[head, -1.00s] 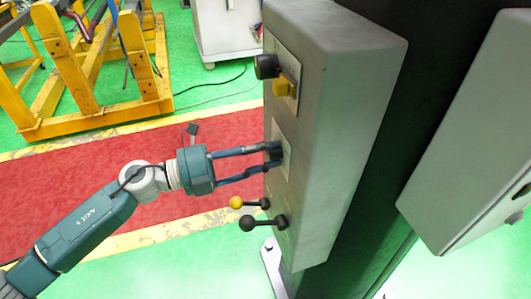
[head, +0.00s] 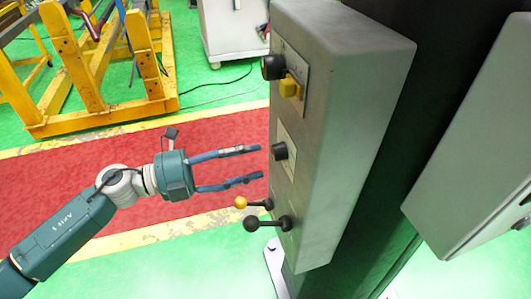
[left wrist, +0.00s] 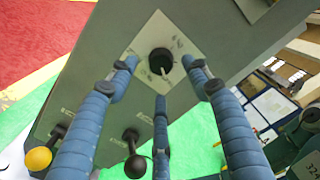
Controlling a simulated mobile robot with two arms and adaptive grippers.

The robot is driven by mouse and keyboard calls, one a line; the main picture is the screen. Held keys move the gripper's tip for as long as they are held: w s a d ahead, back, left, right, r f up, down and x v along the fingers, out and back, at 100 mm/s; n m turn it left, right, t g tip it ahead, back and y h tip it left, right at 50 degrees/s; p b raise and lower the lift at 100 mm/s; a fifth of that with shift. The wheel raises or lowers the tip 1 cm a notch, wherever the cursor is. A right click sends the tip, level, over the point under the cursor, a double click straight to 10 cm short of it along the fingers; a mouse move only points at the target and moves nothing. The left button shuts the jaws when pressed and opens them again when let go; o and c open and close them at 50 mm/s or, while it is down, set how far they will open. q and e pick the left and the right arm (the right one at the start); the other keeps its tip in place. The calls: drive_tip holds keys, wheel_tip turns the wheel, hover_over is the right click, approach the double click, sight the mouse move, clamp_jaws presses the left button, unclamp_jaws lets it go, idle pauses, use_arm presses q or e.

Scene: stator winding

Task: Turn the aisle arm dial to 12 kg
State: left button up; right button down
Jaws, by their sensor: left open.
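A black dial (head: 279,151) sits on a pale square plate (head: 286,160) at the middle of the grey control box's (head: 345,90) left face. In the left wrist view the dial (left wrist: 160,62) is a round dark knob with a light pointer line. The plate's markings are too small to read. My left gripper (head: 258,162) is open and empty, its fingers pointing at the box just left of the dial, apart from it. In the left wrist view its blue fingers (left wrist: 162,80) spread around the sight line to the dial. My right gripper is not in view.
A yellow frame (head: 95,75) stands at the back left. A grey cabinet (head: 475,140) is at the right.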

use_arm(q)
drive_tip(key=v, duration=0.6)
drive_tip(key=shift+a, duration=0.3)
